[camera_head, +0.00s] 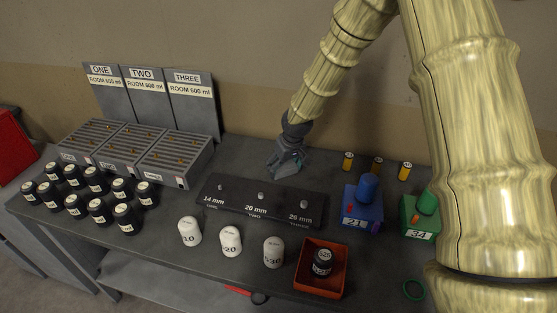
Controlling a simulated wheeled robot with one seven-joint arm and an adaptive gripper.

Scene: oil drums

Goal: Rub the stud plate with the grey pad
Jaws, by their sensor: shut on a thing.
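The stud plate (242,208) is a long dark bar on the bench with three small studs, marked 14 mm, 20 mm and 26 mm from left to right. My gripper (285,172) points down just behind the plate, above its middle-right part in the picture. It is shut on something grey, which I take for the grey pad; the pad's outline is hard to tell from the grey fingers. I cannot tell whether it touches the bench or the plate.
White containers (231,241) stand in front of the plate, and a red-orange tray (309,292) holds a black one. Black bottles (97,211) and slatted racks (122,149) are at left.

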